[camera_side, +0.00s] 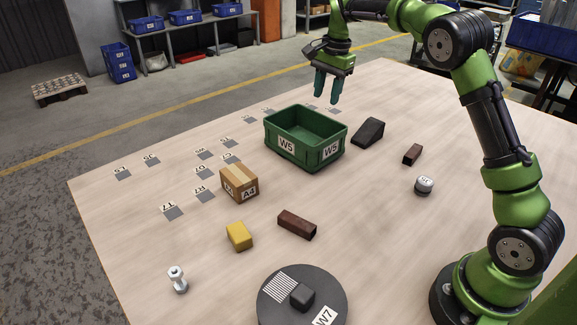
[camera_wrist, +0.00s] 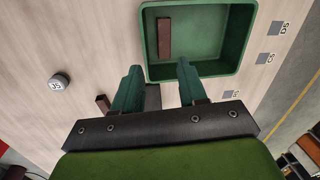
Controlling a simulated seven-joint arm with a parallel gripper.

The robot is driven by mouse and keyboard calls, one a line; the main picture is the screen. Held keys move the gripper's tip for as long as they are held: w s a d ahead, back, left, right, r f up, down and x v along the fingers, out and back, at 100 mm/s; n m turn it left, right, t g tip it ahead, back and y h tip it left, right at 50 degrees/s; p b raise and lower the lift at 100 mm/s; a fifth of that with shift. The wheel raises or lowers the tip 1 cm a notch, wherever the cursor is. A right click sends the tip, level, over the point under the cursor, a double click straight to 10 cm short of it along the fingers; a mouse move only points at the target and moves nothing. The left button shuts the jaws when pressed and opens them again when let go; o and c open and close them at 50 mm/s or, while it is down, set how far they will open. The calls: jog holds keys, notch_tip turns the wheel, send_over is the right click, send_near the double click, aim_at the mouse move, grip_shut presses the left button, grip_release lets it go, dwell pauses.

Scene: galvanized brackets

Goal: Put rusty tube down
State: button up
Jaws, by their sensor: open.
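A rusty brown tube (camera_wrist: 164,38) lies inside the green bin (camera_side: 290,149), near one side wall in the wrist view; the bin's walls hide it in the side view. The bin also shows in the wrist view (camera_wrist: 245,45). A similar brown bar (camera_side: 297,224) lies on the table in front of the bin, and a shorter one (camera_side: 413,154) lies to the right. My gripper (camera_side: 327,92) is open and empty, pointing down above the table behind the bin. Its two fingers are well apart in the wrist view (camera_wrist: 158,76), with nothing between them.
A dark wedge (camera_side: 368,132) stands right of the bin, and a grey round part (camera_side: 424,186) lies farther right. A cardboard box (camera_side: 239,183), yellow block (camera_side: 239,236), pale bolt-like part (camera_side: 177,279) and dark round plate (camera_side: 330,290) are nearer. Labelled grey squares (camera_side: 205,197) line the left.

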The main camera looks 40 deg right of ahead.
jog(key=s+a+r+n+t, duration=0.2)
jog(key=s+a+r+n, duration=0.2)
jog(key=s+a+r, duration=0.4)
jog(key=s+a+f+n+t, duration=0.2)
jog(key=s+a+n, duration=0.1)
jog(key=s, duration=0.7)
jog(key=s+a+f+n+t+y, duration=0.1)
jog(key=s+a+n, duration=0.3)
jog(key=s, duration=0.6)
jog(key=shift+a+f+n+t, duration=0.2)
jog(key=shift+f+n+t, duration=0.35)
jog(key=shift+f, duration=0.2)
